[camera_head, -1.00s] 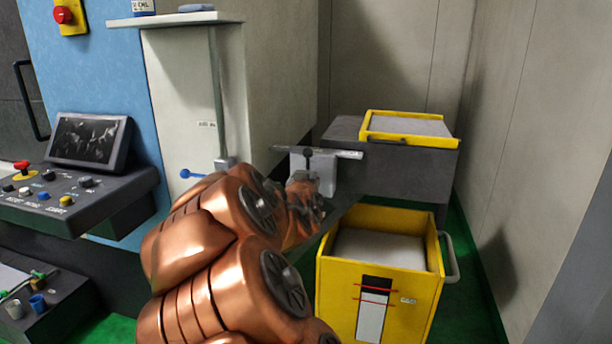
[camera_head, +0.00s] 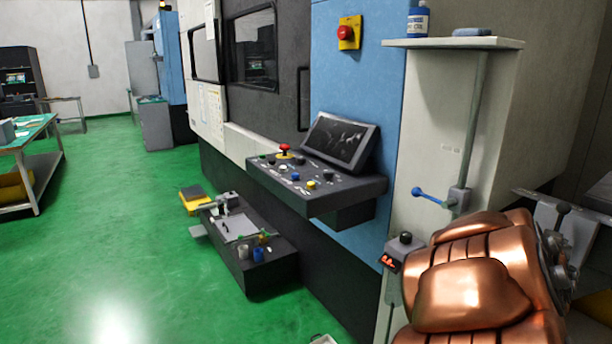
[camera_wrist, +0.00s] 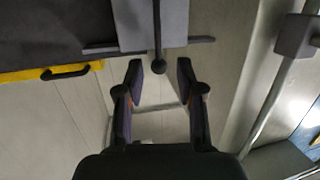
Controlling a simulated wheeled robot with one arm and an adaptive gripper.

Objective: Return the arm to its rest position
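My copper-coloured arm fills the lower right of the head view, bent beside the white column; its far end runs behind its own links and my gripper cannot be made out there. In the wrist view my gripper (camera_wrist: 160,76) has its two dark fingers apart, with nothing held between them. A dark round knob on a rod (camera_wrist: 158,67) shows between the fingertips in the picture, seemingly beyond them. A pale block (camera_wrist: 176,20) with a thin grey bar lies behind the rod.
The control panel (camera_head: 318,190) with its screen (camera_head: 340,141) juts out left of my arm. Green floor (camera_head: 130,230) is open at left.

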